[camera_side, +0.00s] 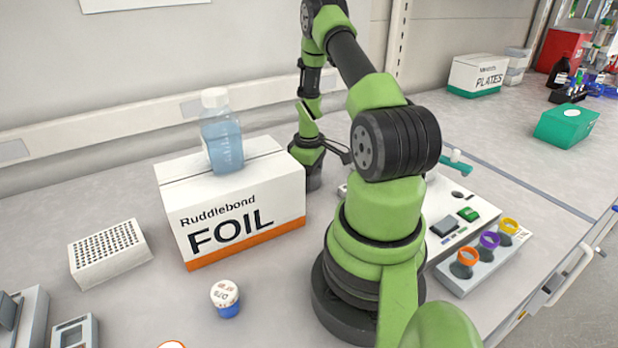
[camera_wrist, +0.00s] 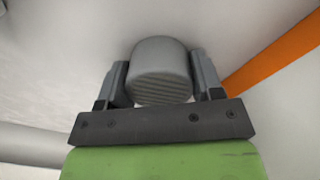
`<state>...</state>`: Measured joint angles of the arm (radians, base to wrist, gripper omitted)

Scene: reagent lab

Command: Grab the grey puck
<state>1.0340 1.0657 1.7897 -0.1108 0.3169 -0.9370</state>
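The grey puck (camera_wrist: 160,72) shows in the wrist view as a short grey cylinder with a ridged face. It sits between the two fingers of my gripper (camera_wrist: 161,82), one finger close against each side. The gripper looks shut on it. In the side view the end of my arm reaches down beside the right end of the foil box, and the fingertips and the puck are hidden there. I cannot tell whether the puck is on the bench or raised.
The foil box (camera_side: 238,210) stands close to my gripper, with a blue bottle (camera_side: 222,140) on top. A white tube rack (camera_side: 108,252) and a small labelled jar (camera_side: 227,298) stand on the bench. A tray with coloured rings (camera_side: 485,262) is at right.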

